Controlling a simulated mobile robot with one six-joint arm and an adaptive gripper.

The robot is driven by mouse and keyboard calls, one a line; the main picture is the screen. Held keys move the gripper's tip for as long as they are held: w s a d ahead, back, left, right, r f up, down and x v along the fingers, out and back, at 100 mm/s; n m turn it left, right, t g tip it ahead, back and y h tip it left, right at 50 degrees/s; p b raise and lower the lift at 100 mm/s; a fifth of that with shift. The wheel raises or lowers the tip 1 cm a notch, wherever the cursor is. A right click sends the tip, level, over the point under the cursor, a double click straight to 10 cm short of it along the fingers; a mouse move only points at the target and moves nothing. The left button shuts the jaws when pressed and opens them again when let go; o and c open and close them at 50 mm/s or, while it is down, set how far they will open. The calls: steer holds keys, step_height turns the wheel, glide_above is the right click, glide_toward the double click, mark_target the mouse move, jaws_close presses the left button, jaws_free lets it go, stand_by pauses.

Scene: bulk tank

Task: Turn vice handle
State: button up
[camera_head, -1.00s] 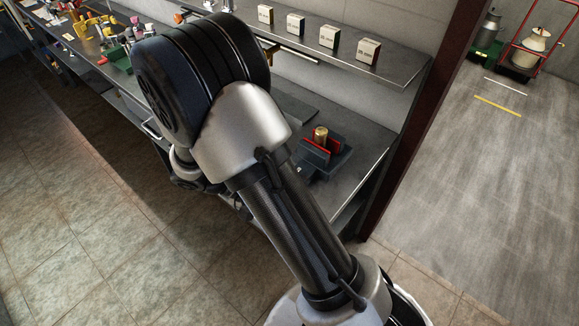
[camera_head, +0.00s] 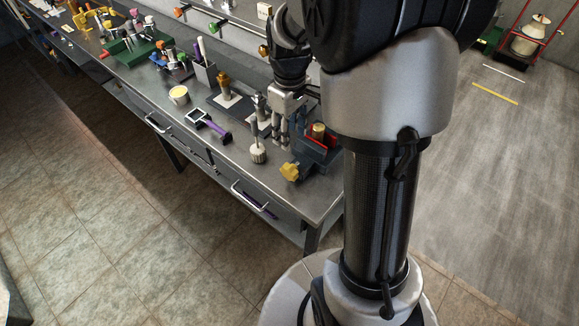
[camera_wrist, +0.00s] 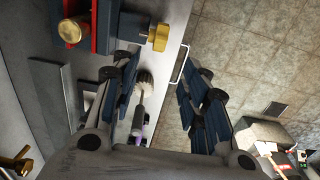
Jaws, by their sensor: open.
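The vice (camera_head: 318,152) is dark blue with red jaw faces and stands near the right end of the bench. A brass cylinder (camera_head: 319,131) stands between its jaws. Its handle is a yellow lobed knob (camera_head: 290,172) on the side facing the front edge. In the wrist view the handle (camera_wrist: 159,37) is near the top, with the vice (camera_wrist: 105,25) beside it and the brass cylinder (camera_wrist: 73,30) at upper left. My gripper (camera_head: 279,132) points down over the bench, just left of the vice. Its fingers (camera_wrist: 155,78) are apart and empty, not touching the handle.
A tool with a white knurled end (camera_head: 258,152) stands left of the handle. A purple-handled tool (camera_head: 214,128), a yellow-topped cup (camera_head: 179,95) and a grey holder (camera_head: 204,74) are further left. Drawer handles (camera_head: 254,197) stick out from the bench front.

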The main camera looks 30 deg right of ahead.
mark_target(290, 167)
step_height(290, 167, down, 16)
steer(key=b, duration=0.4)
steer(key=shift+r, duration=0.15)
jaws_close()
